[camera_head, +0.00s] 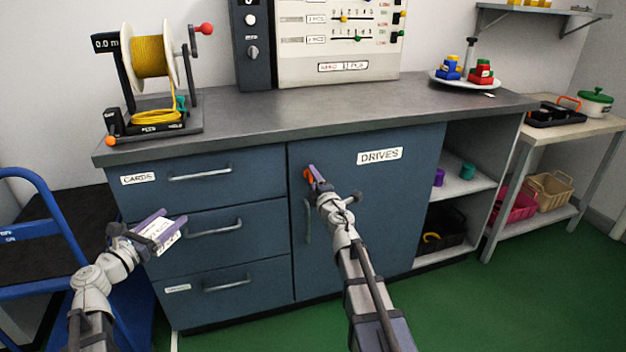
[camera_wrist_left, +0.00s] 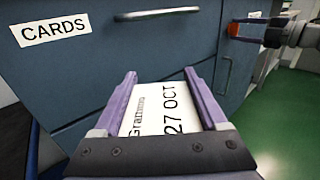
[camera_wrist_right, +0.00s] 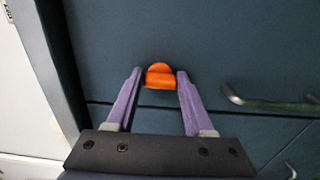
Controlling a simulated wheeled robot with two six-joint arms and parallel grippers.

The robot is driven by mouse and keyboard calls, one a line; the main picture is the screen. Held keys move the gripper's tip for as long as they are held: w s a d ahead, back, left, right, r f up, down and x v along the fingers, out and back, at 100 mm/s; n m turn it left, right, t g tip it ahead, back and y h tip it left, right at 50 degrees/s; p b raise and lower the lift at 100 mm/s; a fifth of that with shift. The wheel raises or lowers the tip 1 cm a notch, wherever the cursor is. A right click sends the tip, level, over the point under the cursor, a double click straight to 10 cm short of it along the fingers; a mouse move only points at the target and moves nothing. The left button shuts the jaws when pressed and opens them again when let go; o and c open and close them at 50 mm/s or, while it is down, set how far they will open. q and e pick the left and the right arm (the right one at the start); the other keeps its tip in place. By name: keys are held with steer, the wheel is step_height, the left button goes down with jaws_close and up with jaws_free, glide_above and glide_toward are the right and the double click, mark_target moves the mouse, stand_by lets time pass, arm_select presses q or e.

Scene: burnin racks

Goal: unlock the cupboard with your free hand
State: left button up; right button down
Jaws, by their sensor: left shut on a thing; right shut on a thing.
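The cupboard door (camera_head: 375,215), blue-grey with a DRIVES label (camera_head: 380,156), is shut. A small orange piece (camera_head: 307,174) is at its upper left, above the vertical handle (camera_head: 308,220). My right gripper (camera_head: 314,179) is shut on this orange piece, which shows between its fingertips in the right wrist view (camera_wrist_right: 159,76). I cannot tell whether it is a key or a fixed knob. My left gripper (camera_head: 160,228) is shut on a white printed card (camera_head: 168,238), held in front of the drawers. The card reads 27 OCT in the left wrist view (camera_wrist_left: 160,115).
Drawers, the top one labelled CARDS (camera_head: 137,179), are shut left of the door. Open shelves (camera_head: 465,185) stand to its right. A yellow cord reel (camera_head: 152,60) and a plate of coloured pieces (camera_head: 465,82) are on the counter. A blue cart (camera_head: 35,228) is at the left.

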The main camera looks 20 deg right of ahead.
stand_by(0.5)
steer(key=shift+c, duration=1.4)
jaws_free()
steer(key=shift+s, duration=0.1)
steer(key=s, duration=1.1)
steer(key=shift+s+d, duration=0.2)
steer(key=shift+s, duration=0.2)
steer(key=shift+m, duration=0.4)
